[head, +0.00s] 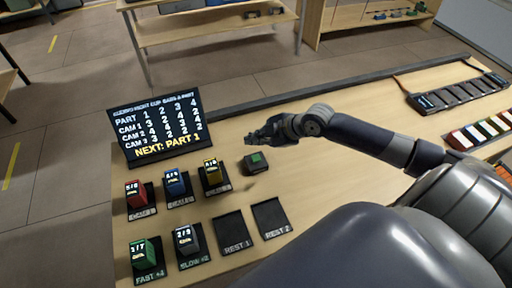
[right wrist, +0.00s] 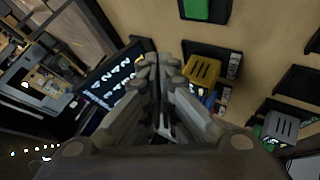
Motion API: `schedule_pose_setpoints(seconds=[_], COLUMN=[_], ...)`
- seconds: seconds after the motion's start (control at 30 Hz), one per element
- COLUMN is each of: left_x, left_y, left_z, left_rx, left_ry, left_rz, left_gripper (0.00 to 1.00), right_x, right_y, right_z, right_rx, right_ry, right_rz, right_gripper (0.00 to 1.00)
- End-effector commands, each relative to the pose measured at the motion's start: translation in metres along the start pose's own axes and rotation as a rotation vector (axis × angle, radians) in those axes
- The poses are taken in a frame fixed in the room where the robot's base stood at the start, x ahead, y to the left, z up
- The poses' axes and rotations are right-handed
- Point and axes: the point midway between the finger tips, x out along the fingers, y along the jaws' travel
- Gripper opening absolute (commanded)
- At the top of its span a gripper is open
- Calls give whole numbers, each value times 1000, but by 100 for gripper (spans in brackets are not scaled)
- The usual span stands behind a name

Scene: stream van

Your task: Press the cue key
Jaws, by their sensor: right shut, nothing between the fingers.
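The cue key appears to be a small dark box with a green top (head: 256,160), on the wooden table right of the yellow block. Its green top also shows at the top edge of the right wrist view (right wrist: 195,8). My right gripper (head: 252,139) is shut and empty, just beyond the key in the head view and apart from it in the picture. Its height above the table is hard to tell. In the right wrist view its fingers (right wrist: 163,66) are close together, pointing toward the screen and yellow block. My left gripper is not in view.
A dark screen (head: 160,129) with a number table and a yellow line naming Part 1 stands at the left. Red (head: 136,194), blue (head: 174,183), yellow (head: 212,173), green (head: 145,254) and grey (head: 186,240) blocks sit on dark pads. Two rest pads (head: 235,232) (head: 271,218) are empty.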

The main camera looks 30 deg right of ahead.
Motion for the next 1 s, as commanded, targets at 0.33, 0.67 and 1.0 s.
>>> schedule_pose_setpoints(seconds=[0.33,0.67,1.0], left_x=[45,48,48], left_y=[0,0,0], left_z=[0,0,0], left_rx=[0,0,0], left_ry=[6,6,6], left_rz=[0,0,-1], left_gripper=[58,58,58], right_x=[36,41,41], right_y=[-26,-30,-30], right_z=[27,30,30], right_rx=[1,1,2], right_ry=[-1,0,0], right_rz=[0,0,0], right_gripper=[0,0,0])
